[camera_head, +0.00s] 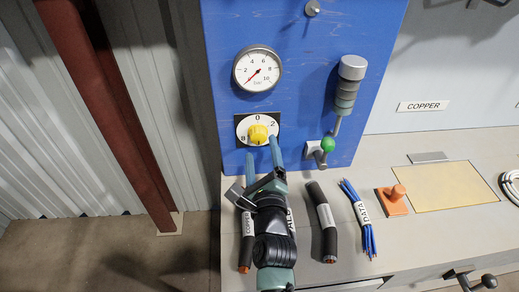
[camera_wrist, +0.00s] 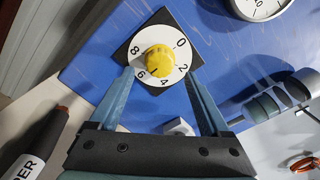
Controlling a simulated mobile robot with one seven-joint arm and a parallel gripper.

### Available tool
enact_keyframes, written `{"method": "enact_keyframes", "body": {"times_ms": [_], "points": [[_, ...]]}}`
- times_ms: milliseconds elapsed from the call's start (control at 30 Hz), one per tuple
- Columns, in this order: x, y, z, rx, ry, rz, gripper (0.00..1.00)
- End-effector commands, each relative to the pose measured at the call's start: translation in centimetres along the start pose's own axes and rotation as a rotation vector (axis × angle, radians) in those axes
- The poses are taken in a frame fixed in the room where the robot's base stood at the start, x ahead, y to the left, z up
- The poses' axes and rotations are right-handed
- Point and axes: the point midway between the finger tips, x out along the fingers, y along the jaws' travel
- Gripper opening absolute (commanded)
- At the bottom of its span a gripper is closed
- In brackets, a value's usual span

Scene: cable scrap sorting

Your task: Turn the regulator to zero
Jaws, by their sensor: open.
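The regulator is a yellow knob (camera_head: 258,134) on a white numbered dial (camera_head: 243,127) with a dark square backing, mounted on the blue panel. In the head view, 0 is at the top of the dial. The wrist view shows the knob (camera_wrist: 157,60) just ahead of my fingertips, with 0 at its upper right. I cannot clearly tell which number the knob points to. My gripper (camera_head: 262,151) is open, just below the knob; its fingers (camera_wrist: 158,76) point at the dial, one toward each side, and do not hold the knob.
A pressure gauge (camera_head: 258,68) above has its red needle at lower left. A green-knobbed lever (camera_head: 327,145) and a grey cylinder fitting (camera_head: 346,95) are to the right. Labelled cable bundles (camera_head: 324,222) lie on the bench below, beside my arm. An orange-handled block (camera_head: 393,202) stands farther right.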

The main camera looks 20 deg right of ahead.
Motion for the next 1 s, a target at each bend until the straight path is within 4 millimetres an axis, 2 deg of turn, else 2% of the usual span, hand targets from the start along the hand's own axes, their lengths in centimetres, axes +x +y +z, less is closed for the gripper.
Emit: {"method": "enact_keyframes", "body": {"times_ms": [100,300,733,1000], "points": [[1.8,0.1,-0.2,0.002,0.001,-0.003,0.81],[3.8,0.0,-0.1,0.001,0.001,0.000,0.81],[4.5,-0.1,0.1,-0.002,0.001,0.001,0.81],[4.5,-0.1,0.1,-0.002,0.001,0.001,0.32]]}}
